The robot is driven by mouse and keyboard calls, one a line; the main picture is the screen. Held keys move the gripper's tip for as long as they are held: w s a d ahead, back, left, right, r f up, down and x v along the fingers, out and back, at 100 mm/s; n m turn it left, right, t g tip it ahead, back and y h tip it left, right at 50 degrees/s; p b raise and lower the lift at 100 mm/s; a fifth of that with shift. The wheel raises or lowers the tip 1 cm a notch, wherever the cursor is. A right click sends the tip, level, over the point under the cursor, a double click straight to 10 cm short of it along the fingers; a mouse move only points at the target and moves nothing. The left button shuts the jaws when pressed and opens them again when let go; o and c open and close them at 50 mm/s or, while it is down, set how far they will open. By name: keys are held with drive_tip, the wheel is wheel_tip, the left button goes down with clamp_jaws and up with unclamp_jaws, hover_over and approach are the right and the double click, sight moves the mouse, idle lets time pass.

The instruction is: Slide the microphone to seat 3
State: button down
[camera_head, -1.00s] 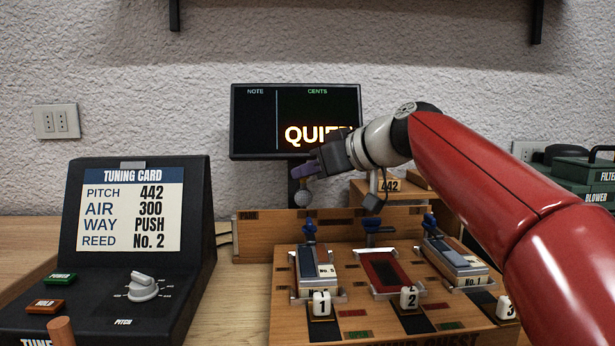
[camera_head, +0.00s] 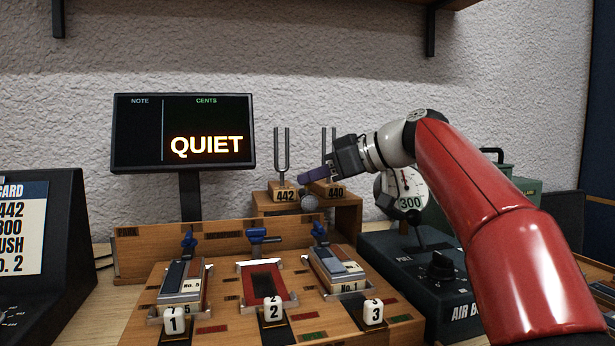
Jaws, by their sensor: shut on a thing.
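The microphone (camera_head: 310,202) shows as a small grey ball head behind the wooden reed board. It stands above and slightly left of the blue clamp at seat 3 (camera_head: 340,268), the right-hand seat, marked by a white cube with a 3 (camera_head: 374,312). My gripper (camera_head: 312,184) comes in from the right with its purple fingers shut on the microphone. The fingers cover the microphone's upper part. Seat 3 holds a reed plate labelled No. 1. Seat 2 (camera_head: 263,284) shows a red bed with no plate, and seat 1 (camera_head: 182,284) at left holds another plate.
Tuning forks marked 442 (camera_head: 285,165) and 440 (camera_head: 328,150) stand on a wooden block just behind my gripper. A dial gauge reading 300 (camera_head: 402,195) and a dark air box (camera_head: 420,270) sit at right, below my arm. The QUIET display (camera_head: 184,132) is at left.

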drive_tip(key=shift+w+d+r, duration=0.1)
drive_tip(key=shift+d, duration=0.1)
drive_tip(key=c, duration=1.3)
unclamp_jaws()
drive_tip(key=shift+o, duration=0.2)
drive_tip(key=v, duration=0.8)
